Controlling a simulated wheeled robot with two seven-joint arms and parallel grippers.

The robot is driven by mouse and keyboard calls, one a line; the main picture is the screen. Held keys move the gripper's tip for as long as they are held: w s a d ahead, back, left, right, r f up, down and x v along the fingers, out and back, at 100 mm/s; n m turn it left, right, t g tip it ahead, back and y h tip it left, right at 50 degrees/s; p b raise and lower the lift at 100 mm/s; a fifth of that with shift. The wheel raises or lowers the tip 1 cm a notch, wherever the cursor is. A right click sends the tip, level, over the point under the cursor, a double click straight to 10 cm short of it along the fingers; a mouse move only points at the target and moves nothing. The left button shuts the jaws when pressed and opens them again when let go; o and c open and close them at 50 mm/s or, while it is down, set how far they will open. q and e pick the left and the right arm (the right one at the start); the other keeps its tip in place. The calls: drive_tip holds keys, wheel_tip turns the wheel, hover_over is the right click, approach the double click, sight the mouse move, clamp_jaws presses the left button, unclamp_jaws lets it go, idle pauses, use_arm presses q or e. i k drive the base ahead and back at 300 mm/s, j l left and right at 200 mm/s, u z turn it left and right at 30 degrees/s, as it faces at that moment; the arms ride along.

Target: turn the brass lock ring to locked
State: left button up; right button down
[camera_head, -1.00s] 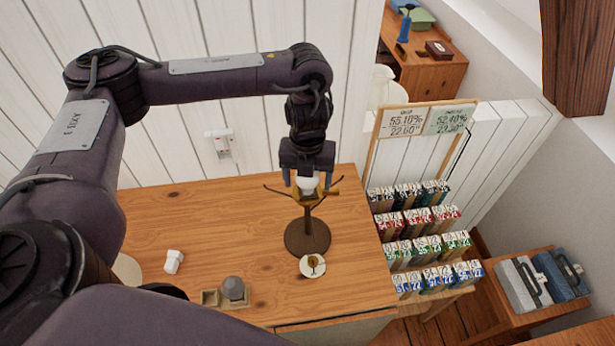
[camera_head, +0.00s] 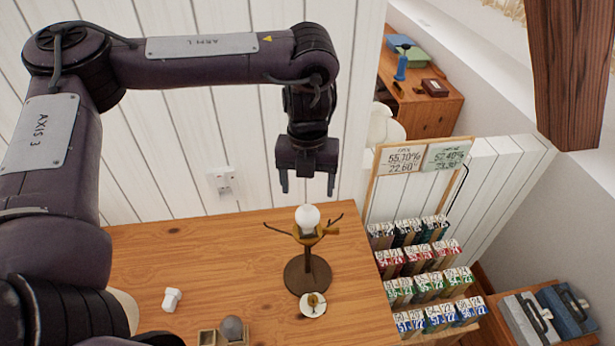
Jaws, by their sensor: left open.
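A dark stand (camera_head: 307,278) with a round base stands on the wooden desk. At its top is the brass lock ring (camera_head: 306,238), with thin dark arms reaching out to both sides and a brass stub pointing right. A white ball (camera_head: 307,216) sits on top of the ring and hides part of it. My left gripper (camera_head: 308,187) is open and empty above the ball, fingers pointing down, apart from it. I cannot read any lock marking on the ring. My right gripper is not in view.
A small round plate (camera_head: 313,305) lies in front of the stand. A white block (camera_head: 171,299) and a grey ball (camera_head: 232,328) in a wooden tray are at the left. A rack of labelled boxes (camera_head: 420,275) stands close at right.

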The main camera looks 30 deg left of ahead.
sight(325, 231)
drive_tip(key=k+l, duration=0.65)
drive_tip(key=k, duration=0.25)
